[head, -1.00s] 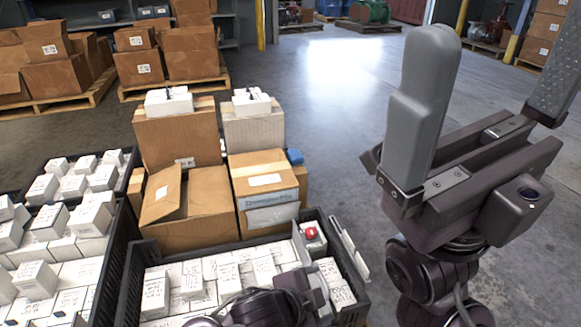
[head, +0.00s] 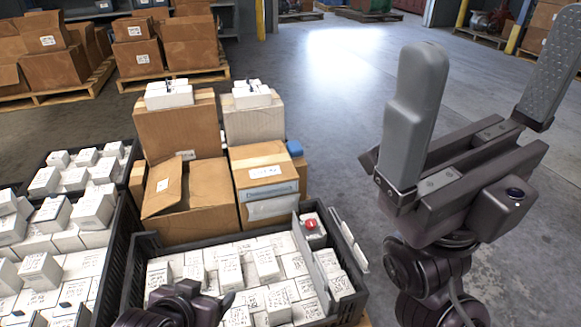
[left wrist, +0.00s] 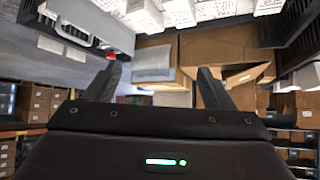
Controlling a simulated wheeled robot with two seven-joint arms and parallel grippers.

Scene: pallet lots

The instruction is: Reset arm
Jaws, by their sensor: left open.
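My left gripper (head: 200,297) shows only in part at the bottom of the head view, low over the black crate (head: 352,302) of white boxes (head: 264,262). In the left wrist view its two dark fingers (left wrist: 158,82) stand wide apart with nothing between them. That view looks upside down, with the white boxes (left wrist: 180,14) at the top and the cardboard boxes (left wrist: 152,56) beyond the fingers. My right gripper (head: 485,95) stands at the right of the head view, fingers pointing up, wide apart and empty.
Cardboard boxes (head: 188,203) are stacked behind the crate, with white boxes (head: 168,95) on top. More crates of white boxes (head: 75,262) stand at the left. A red button-like item (head: 311,224) sits at the crate's right.

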